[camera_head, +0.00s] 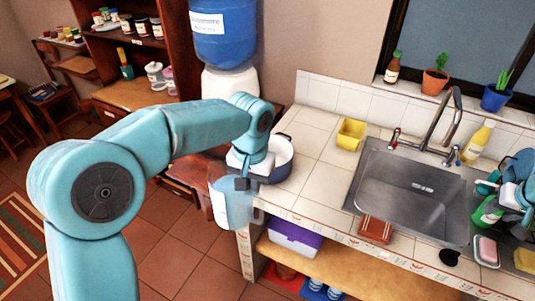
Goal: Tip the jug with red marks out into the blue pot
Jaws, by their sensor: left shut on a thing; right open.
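My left gripper (243,182) is shut on a pale translucent jug (228,210) and holds it in the air at the counter's left end. The jug looks roughly upright, with its handle towards the right. Its marks are too small to make out clearly. The blue pot (284,169), with a pale inside, stands on the counter's left end, just behind and right of the jug. My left wrist hides part of the pot, and its contents cannot be made out.
A yellow container (351,133) stands on the tiled counter (320,160) behind. The steel sink (412,190) with its tap (447,120) is right of it. A water dispenser (223,35) stands behind the pot. Tiles between pot and sink are clear.

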